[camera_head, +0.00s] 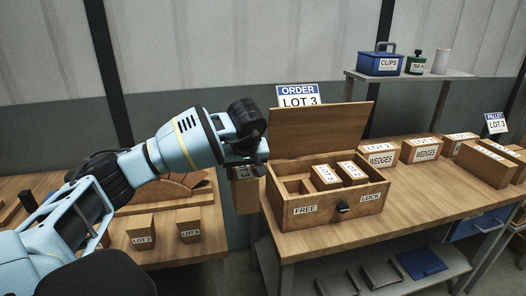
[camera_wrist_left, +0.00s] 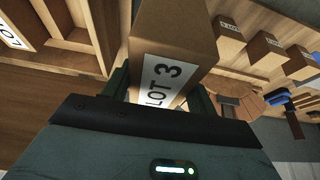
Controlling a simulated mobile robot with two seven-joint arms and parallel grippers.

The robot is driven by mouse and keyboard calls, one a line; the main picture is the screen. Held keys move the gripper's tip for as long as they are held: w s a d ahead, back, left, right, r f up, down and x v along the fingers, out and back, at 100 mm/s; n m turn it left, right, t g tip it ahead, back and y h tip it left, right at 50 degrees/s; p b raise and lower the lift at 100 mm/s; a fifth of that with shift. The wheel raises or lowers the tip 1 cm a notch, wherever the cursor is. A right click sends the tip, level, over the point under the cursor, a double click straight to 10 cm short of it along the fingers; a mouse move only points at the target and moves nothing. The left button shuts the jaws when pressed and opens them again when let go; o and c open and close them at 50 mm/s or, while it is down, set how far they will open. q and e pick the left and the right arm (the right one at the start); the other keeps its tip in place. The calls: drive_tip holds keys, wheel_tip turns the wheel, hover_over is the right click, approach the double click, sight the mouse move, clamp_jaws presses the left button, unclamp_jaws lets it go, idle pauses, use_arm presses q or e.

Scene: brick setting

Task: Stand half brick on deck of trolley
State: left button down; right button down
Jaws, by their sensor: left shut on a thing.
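My left gripper (camera_head: 247,160) is shut on a brown brick (camera_head: 246,194) and holds it in the air, just left of an open wooden box. In the left wrist view the held brick (camera_wrist_left: 175,35) has a white LOT 3 label, between the fingers of the gripper (camera_wrist_left: 160,95). The brick hangs below the gripper in the head view, roughly upright, over the gap between two tables. I cannot make out a trolley or its deck for certain. My right gripper is not in view.
The wooden box (camera_head: 330,213), lid raised, holds labelled bricks and stands on the right table (camera_head: 415,198). WEDGES boxes (camera_head: 381,154) stand behind. A shelf (camera_head: 410,76) carries a blue CLIPS box (camera_head: 380,64).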

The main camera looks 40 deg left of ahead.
sight(246, 205)
use_arm(q)
drive_tip(key=d+f+m, duration=0.1)
drive_tip(key=f, duration=0.2)
drive_tip(key=s+d+f, duration=0.1)
drive_tip(key=f, duration=0.2)
drive_tip(key=s+f+m, duration=0.1)
drive_tip(key=f, duration=0.2)
drive_tip(key=shift+s+d+m+t+h, duration=0.25)
drive_tip(key=shift+d+m+t+h, duration=0.05)
drive_tip(key=shift+d, duration=0.1)
drive_tip(key=s+d+f+m+t+h, duration=0.1)
drive_tip(key=s+d+f+m+h, duration=0.2)
drive_tip(key=s+d+f+m, duration=0.4)
drive_tip(key=s+d+f, duration=0.6)
drive_tip(key=s+d, duration=0.3)
drive_tip(key=d, duration=0.2)
drive_tip(key=shift+s+d+f, duration=0.2)
